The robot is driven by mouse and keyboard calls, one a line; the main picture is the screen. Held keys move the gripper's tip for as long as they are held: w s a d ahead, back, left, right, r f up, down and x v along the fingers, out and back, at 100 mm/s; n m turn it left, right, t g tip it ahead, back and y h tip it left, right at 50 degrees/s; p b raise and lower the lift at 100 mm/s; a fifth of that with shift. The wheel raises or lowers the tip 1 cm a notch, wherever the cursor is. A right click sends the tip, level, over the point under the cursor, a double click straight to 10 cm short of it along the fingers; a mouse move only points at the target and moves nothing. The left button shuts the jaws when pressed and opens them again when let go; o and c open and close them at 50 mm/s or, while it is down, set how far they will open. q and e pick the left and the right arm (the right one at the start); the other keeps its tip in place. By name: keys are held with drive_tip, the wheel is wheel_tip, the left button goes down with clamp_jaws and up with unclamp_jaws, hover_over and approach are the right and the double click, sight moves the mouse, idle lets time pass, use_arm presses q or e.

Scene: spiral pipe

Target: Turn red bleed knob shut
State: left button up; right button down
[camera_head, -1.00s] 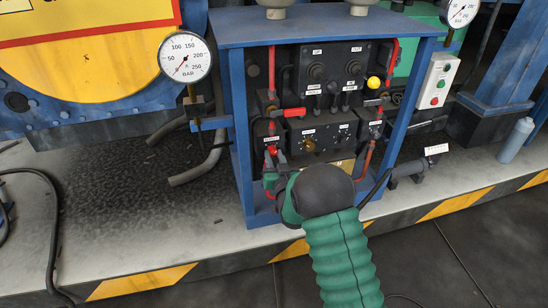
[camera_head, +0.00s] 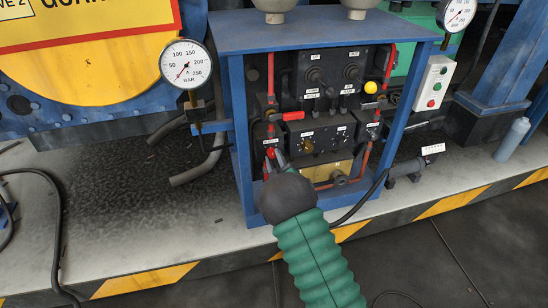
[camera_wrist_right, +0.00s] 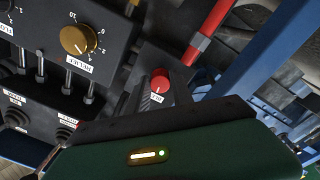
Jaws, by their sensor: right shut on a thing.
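The red bleed knob (camera_head: 270,153) sits at the lower left of the dark valve panel, inside the blue frame. It also shows in the wrist view (camera_wrist_right: 161,80), above a small white label. My right gripper (camera_head: 276,159) reaches up to it from below, and its jaws are shut on the red knob. In the head view my dark wrist and green sleeve hide most of the gripper. In the wrist view the dark gripper body fills the bottom, and the fingers are only partly visible beside the knob. My left gripper is not in view.
A brass knob (camera_wrist_right: 79,40) is beside the red knob. A red-handled lever (camera_head: 292,116) and a yellow knob (camera_head: 371,87) are higher up. The blue frame (camera_head: 239,130) closely borders the panel. A pressure gauge (camera_head: 186,64) stands left of it.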

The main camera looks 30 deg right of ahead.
drive_tip(key=n+p, duration=0.1)
drive_tip(key=n, duration=0.3)
drive_tip(key=shift+n, duration=0.4)
drive_tip(key=shift+f+n+y+p, duration=0.1)
drive_tip(key=shift+n+y+p, duration=0.4)
drive_tip(key=shift+n, duration=1)
drive_tip(key=shift+a+f, duration=0.1)
drive_tip(key=c, duration=1.1)
unclamp_jaws()
drive_tip(key=shift+r, duration=0.2)
